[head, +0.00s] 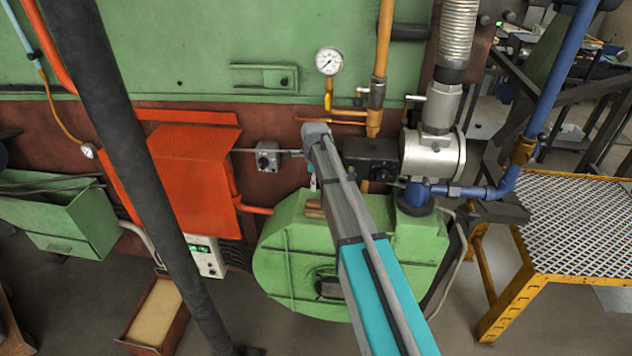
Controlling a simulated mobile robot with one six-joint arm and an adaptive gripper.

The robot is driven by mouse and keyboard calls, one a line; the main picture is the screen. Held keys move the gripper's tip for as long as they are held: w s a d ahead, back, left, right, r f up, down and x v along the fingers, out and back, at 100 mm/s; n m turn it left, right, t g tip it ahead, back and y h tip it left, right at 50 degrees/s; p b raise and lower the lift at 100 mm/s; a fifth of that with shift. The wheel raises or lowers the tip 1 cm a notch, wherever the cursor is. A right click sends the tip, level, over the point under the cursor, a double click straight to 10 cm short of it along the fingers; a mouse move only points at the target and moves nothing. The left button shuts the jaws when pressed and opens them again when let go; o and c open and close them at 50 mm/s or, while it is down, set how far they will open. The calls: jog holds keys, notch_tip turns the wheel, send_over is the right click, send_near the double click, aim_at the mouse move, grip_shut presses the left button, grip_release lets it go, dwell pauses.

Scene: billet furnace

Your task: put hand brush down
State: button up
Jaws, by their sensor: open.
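A small brown wooden piece (314,209), which looks like the hand brush, lies on top of the green rounded housing (290,245) in the middle of the head view. Its right part is hidden behind my arm, and I cannot make out bristles. My gripper (313,186) is mostly hidden by my own arm. Only a small pale part shows just above the brown piece. The jaws are open. I cannot tell whether they touch the brown piece.
A pressure gauge (329,61), a yellow pipe (381,60) and a silver valve body (433,152) stand behind my arm. An orange hood (195,180) is at left. A yellow-framed mesh platform (575,225) stands at right. A box (158,312) sits on the floor.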

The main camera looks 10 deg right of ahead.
jog(key=shift+r+p, duration=0.45)
jog(key=shift+r, duration=0.3)
jog(key=s+d+n, duration=0.1)
jog(key=s+n, duration=2)
jog(key=s, duration=0.8)
jog(key=shift+d+n, duration=0.3)
jog(key=shift+d, duration=0.1)
jog(key=shift+s+f, duration=0.1)
notch_tip(320, 180, down, 18)
jog(key=b, duration=1.7)
jog(key=shift+r+b, duration=0.25)
jog(key=shift+b, duration=0.1)
